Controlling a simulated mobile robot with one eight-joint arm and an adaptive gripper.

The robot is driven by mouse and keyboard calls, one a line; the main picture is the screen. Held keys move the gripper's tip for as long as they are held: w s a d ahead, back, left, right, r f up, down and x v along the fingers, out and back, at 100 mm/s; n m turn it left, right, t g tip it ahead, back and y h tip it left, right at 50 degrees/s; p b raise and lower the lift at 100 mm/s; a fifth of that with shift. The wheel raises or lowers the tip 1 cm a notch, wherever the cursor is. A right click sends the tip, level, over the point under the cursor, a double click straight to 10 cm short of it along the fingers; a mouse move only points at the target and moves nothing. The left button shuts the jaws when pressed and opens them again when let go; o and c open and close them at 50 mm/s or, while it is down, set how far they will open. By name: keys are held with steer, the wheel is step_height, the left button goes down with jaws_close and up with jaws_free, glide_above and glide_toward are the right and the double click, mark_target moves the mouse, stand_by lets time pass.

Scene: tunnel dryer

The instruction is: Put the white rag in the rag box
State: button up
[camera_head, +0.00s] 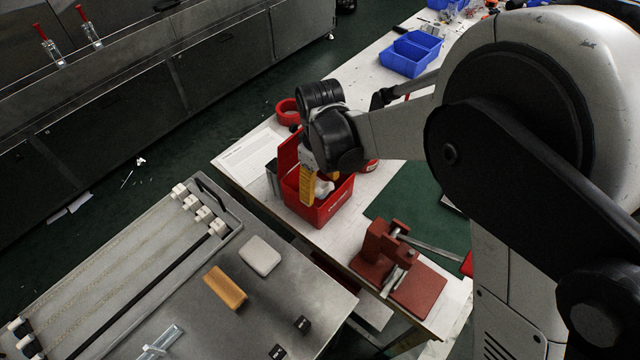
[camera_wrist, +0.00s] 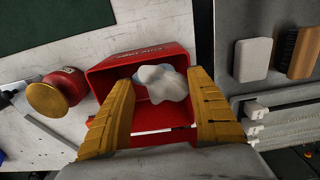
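The white rag (camera_wrist: 162,84) is a crumpled lump. It also shows in the head view (camera_head: 323,188), inside the outline of the red rag box. The rag box (camera_wrist: 150,57) is open-topped, with pale lettering on one wall; in the head view it stands on the white table (camera_head: 338,205). My gripper (camera_wrist: 162,80) points down into the box opening, its two yellow fingers (camera_head: 318,188) on either side of the rag. The fingers partly hide the box walls. I cannot tell whether the rag touches the box floor.
A red vise (camera_head: 385,258) stands on the table near the box. A red round container with a yellow lid (camera_wrist: 57,92) is close beside the box. A metal bench (camera_head: 290,293) bears a white block (camera_head: 259,256) and a wooden brush (camera_head: 225,288). Blue bins (camera_head: 410,54) stand farther back.

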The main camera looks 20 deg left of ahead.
mark_target(320, 184)
steer(key=o, duration=0.4)
steer(key=shift+c, duration=0.2)
step_height(320, 184, up, 13)
steer(key=p, duration=0.4)
steer(key=shift+r+p, duration=0.15)
steer(key=shift+p, duration=0.25)
